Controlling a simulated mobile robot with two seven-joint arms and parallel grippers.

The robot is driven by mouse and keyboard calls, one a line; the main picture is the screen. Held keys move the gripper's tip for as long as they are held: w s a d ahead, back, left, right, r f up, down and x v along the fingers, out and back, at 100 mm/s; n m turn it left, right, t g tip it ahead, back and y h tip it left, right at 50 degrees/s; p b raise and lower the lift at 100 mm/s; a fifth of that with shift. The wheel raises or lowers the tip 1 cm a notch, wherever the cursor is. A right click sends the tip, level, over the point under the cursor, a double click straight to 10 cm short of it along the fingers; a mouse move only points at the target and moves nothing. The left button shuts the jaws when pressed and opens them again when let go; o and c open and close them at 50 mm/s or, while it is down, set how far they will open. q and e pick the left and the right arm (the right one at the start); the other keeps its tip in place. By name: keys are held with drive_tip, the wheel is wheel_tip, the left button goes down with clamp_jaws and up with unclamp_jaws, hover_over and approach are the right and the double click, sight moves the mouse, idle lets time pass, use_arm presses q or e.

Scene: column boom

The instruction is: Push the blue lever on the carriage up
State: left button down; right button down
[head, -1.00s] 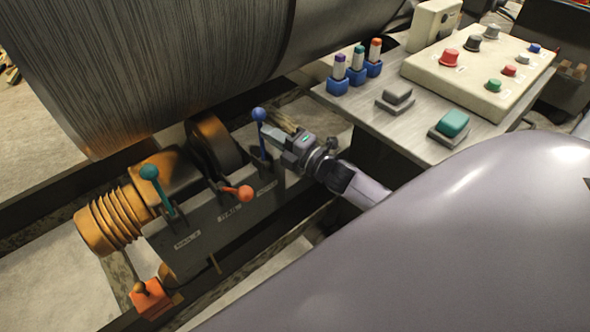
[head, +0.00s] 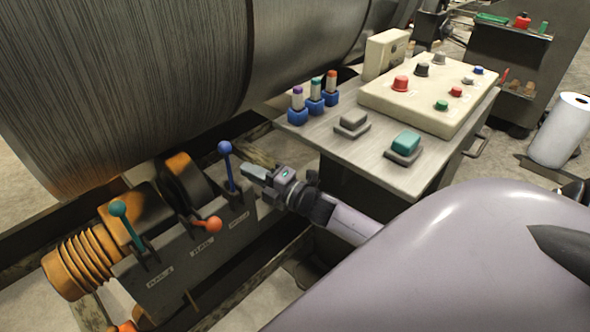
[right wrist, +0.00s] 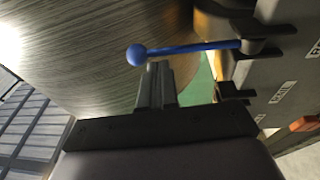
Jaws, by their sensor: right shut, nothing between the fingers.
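The blue lever (head: 229,172) stands nearly upright at the right end of the grey carriage box (head: 185,268), with a round blue ball on top. My right gripper (head: 246,170) is shut and empty, just right of the lever's shaft and below its ball. In the right wrist view, the blue lever (right wrist: 190,49) runs across the picture just beyond the tips of my right gripper (right wrist: 158,68), its ball at the left. I cannot tell whether the tips touch the shaft. My left gripper is not in view.
A teal lever (head: 127,225) and an orange-red lever (head: 206,225) share the carriage. A metal table (head: 345,170) with a button box (head: 440,115) stands right of my gripper.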

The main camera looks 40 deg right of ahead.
drive_tip(key=v, duration=1)
drive_tip(key=shift+r, duration=0.35)
drive_tip(key=s+a+f+m+g+h+p, duration=0.1)
drive_tip(key=s+a+f+m+g+p, duration=0.2)
drive_tip(key=s+a+m, duration=0.4)
drive_tip(key=s+a+f+m+g+h+p, duration=0.2)
drive_tip(key=s+a+f+m+g+p, duration=0.2)
drive_tip(key=s+m, duration=0.5)
drive_tip(key=a+m+p, duration=0.2)
drive_tip(key=a+m, duration=0.1)
drive_tip(key=shift+g, duration=0.4)
drive_tip(key=shift+s, duration=0.1)
